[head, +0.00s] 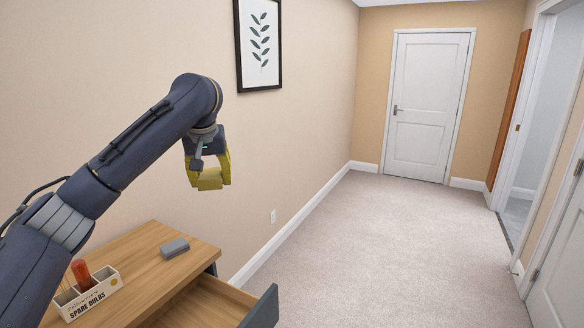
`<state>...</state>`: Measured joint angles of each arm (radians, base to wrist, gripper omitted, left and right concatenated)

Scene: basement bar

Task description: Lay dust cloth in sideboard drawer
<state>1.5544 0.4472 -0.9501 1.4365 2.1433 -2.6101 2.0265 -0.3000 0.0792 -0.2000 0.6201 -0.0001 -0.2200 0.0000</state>
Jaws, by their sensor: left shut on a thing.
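My left gripper (206,166) is raised above and behind the sideboard, in front of the wall. It is shut on what looks like the yellow dust cloth (210,180), which hangs folded around the fingers and partly hides them. The wooden-topped sideboard (135,252) stands at the lower left against the wall. Its drawer (262,308) is pulled open, with a dark front and a pale wooden inside, partly cut off by the frame's bottom edge. The visible part of the drawer looks empty. My right gripper is not in view.
A small grey block (174,248) lies on the sideboard top. A box labelled "SPARE BULBS" (90,295) with an orange-red item (82,274) stands at its left, close to my left arm. A framed leaf picture (259,45) hangs above. The carpet (390,245) is clear.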

